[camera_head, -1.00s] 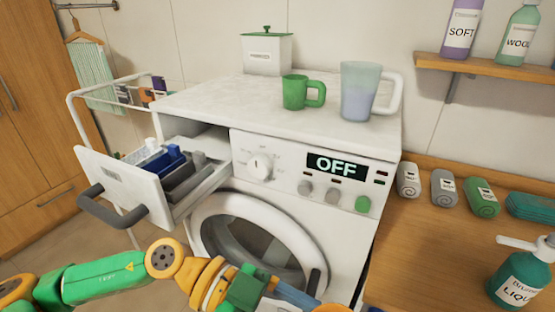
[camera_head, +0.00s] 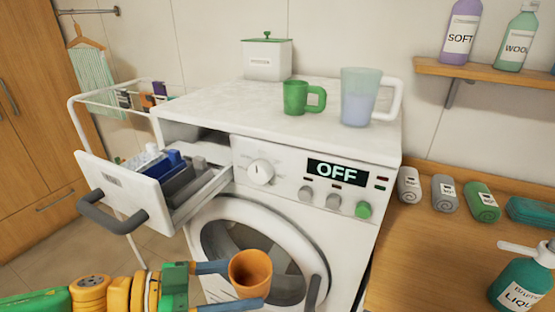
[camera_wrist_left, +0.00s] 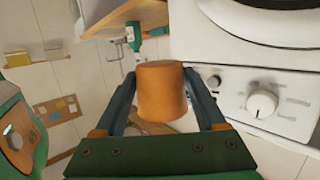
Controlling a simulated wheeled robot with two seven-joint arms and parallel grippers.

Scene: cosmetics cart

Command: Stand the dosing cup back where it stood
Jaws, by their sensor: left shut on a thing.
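The dosing cup (camera_head: 250,270) is an orange cup, held low in front of the washing machine door in the head view. My left gripper (camera_head: 238,288) comes in from the left, and its two blue-grey fingers are shut on the cup. The cup also fills the space between the fingers in the left wrist view (camera_wrist_left: 161,92). The cup looks roughly upright in the head view, with its open mouth facing up. My right gripper is not in view.
The washing machine (camera_head: 300,145) carries a green mug (camera_head: 296,97), a translucent jug (camera_head: 357,97) and a white box (camera_head: 267,60). Its detergent drawer (camera_head: 125,190) is pulled out. At right, the wooden counter (camera_head: 430,255) holds rolled towels and a pump bottle (camera_head: 520,280).

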